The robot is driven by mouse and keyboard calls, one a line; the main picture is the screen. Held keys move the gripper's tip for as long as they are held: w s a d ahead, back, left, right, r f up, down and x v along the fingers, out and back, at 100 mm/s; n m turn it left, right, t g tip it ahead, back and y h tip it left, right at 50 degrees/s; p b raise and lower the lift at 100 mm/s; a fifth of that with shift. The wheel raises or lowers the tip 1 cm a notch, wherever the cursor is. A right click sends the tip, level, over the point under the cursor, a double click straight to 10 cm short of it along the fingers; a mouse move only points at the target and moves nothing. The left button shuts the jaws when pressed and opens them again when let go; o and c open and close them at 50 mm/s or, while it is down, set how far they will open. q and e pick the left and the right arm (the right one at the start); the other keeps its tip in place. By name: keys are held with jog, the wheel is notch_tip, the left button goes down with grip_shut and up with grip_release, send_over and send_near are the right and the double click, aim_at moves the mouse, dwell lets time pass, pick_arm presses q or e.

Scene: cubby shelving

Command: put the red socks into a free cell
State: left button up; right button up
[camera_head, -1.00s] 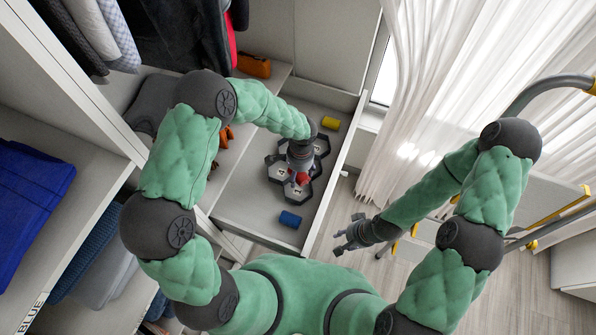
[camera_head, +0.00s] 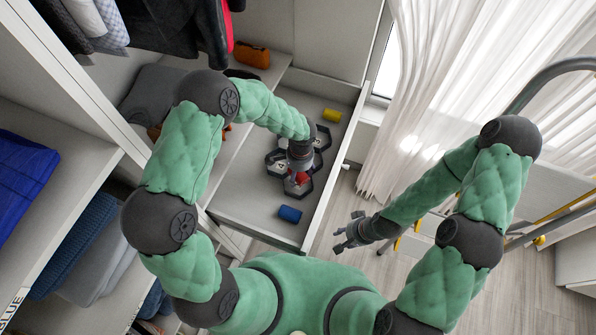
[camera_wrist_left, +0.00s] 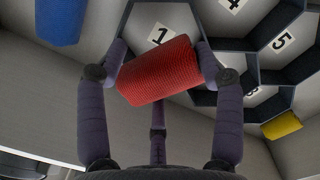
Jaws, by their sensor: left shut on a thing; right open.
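The red socks (camera_wrist_left: 160,72), a ribbed roll, are between the fingers of my left gripper (camera_wrist_left: 162,50), which is shut on them. In the wrist view they cover part of the cell marked 1. In the head view the red socks (camera_head: 301,178) show below my left gripper, over the near end of the dark hexagonal organizer (camera_head: 283,184); their height above it is unclear. The cells marked 4 (camera_wrist_left: 233,6), 5 (camera_wrist_left: 281,41) and 3 (camera_wrist_left: 252,92) show no socks in their visible parts. My right gripper (camera_head: 350,236) is open and empty, outside the drawer.
Blue socks (camera_head: 290,214) and yellow socks (camera_head: 331,115) lie on the drawer floor outside the organizer. The drawer's right wall (camera_head: 335,165) stands close to my left gripper. Shelving is at left, clothes hang above, and curtains (camera_head: 440,90) are at right.

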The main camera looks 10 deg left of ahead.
pick_arm(q)
jog(key=shift+f+b, duration=1.2)
jog(key=shift+f, duration=0.45)
jog(key=o, duration=1)
jog(key=r, duration=1.2)
jog(key=shift+w+d, duration=0.3)
